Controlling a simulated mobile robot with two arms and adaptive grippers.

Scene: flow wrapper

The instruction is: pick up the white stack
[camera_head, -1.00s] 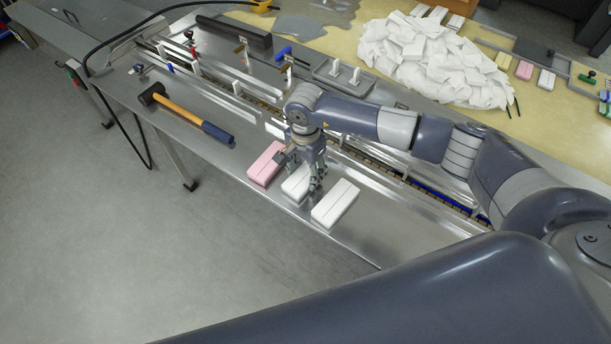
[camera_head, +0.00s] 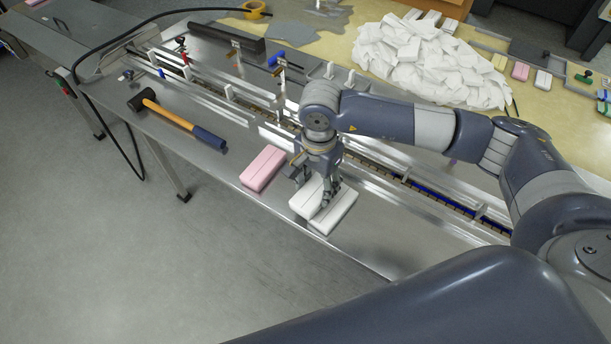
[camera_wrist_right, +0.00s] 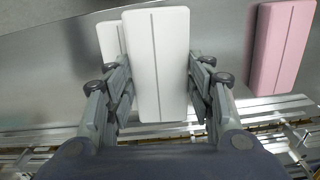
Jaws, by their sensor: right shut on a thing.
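My right gripper (camera_head: 316,190) is shut on a white stack (camera_head: 303,203), a block with a lengthwise seam. In the right wrist view this white stack (camera_wrist_right: 157,60) lies between the two fingers (camera_wrist_right: 158,95). In the head view it overlaps a second white stack (camera_head: 337,213) on the metal table. That second stack (camera_wrist_right: 109,38) is partly hidden behind the held one in the wrist view. Any gap under the held stack is hard to judge. A pink stack (camera_head: 263,168) lies to the left on the table, apart from the gripper. My left gripper is not in view.
A mallet (camera_head: 176,118) lies on the metal table (camera_head: 205,155) further left. The conveyor rails (camera_head: 385,172) run behind the stacks. A heap of white pieces (camera_head: 430,62) lies on the yellowish table behind. The table's front edge is close to the stacks.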

